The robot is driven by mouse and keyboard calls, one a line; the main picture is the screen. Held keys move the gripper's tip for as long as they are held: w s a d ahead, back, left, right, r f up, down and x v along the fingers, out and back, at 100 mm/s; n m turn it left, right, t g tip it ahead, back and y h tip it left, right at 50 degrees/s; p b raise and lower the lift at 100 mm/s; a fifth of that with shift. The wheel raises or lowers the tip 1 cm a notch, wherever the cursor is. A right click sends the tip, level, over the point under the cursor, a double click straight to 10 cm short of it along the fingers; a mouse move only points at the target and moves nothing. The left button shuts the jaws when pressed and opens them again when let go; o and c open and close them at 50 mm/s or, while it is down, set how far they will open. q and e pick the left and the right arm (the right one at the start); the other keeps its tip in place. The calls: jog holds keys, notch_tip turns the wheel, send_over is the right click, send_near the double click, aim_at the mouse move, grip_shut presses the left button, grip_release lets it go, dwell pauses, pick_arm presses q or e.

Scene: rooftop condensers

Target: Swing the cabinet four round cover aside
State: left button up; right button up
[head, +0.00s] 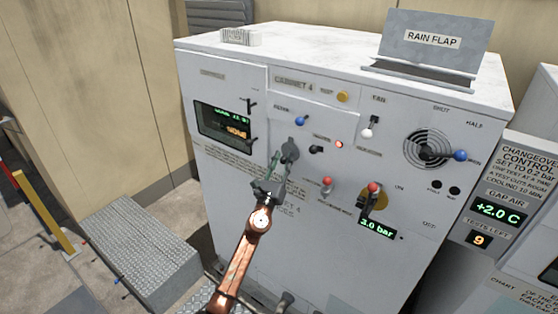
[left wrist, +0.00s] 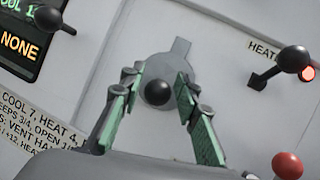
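The round cover (head: 291,150) is a grey disc with a short tab at its top, on the front of cabinet four (head: 330,240). In the left wrist view the cover (left wrist: 182,52) has a black ball knob (left wrist: 158,92) in front of its lower left part. My left gripper (head: 276,166) is at the cover. In the left wrist view its two green-padded fingers (left wrist: 157,80) are spread, one on each side of the knob, with gaps visible. Whatever lies behind the cover is hidden. My right gripper is not in view.
A black heater lever (head: 316,150) and red lamp (head: 339,144) are close right of the cover. A red-knobbed lever (head: 327,183) is lower right, a blue knob (head: 301,120) above. A display (head: 224,121) is left. A metal step (head: 140,250) stands at lower left.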

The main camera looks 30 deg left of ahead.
pick_arm(q)
jog(key=shift+c, duration=0.7)
jog(key=c, duration=0.7)
grip_shut()
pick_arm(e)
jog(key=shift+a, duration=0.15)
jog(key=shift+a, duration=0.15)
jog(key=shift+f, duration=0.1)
